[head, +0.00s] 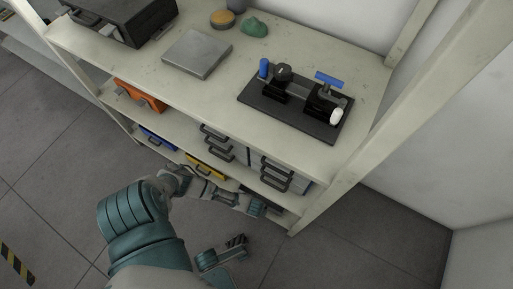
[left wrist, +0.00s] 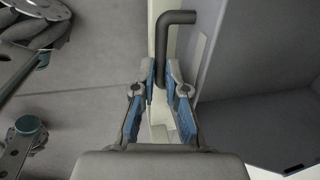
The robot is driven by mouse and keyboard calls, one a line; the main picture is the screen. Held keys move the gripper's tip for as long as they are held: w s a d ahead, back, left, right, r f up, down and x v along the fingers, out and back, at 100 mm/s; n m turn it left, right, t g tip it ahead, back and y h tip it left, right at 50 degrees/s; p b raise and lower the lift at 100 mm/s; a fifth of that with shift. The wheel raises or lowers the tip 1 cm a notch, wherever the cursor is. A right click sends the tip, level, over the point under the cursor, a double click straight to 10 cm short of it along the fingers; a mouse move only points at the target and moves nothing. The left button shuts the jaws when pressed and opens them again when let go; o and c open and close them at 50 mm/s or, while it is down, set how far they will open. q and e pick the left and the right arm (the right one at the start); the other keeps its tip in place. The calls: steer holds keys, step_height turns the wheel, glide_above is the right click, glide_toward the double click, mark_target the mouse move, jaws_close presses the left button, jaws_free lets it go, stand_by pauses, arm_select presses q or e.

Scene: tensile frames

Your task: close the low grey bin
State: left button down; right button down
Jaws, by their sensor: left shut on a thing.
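My left gripper (left wrist: 166,72) is shut on the dark bar handle (left wrist: 163,45) of the low grey bin in the left wrist view. The bin's grey inside (left wrist: 265,115) shows at the right of that view, so it stands at least partly open. In the head view my left arm reaches down to the lower front of the shelf, with the left gripper (head: 256,207) low at its right end. The arm and gripper hide most of the low bin there. My right gripper is not clearly seen.
Grey bins with dark handles (head: 275,174) sit above the gripper. Orange (head: 139,96), blue (head: 157,138) and yellow (head: 206,166) bins are to the left. A pale shelf post (head: 340,180) stands at the right. The tiled floor in front is clear.

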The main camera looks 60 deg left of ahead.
arm_select(q)
steer(key=shift+w+a, duration=0.4)
steer(key=shift+w, duration=0.2)
steer(key=shift+w+a, duration=0.15)
steer(key=shift+w, duration=0.1)
steer(key=c, duration=1.5)
jaws_free()
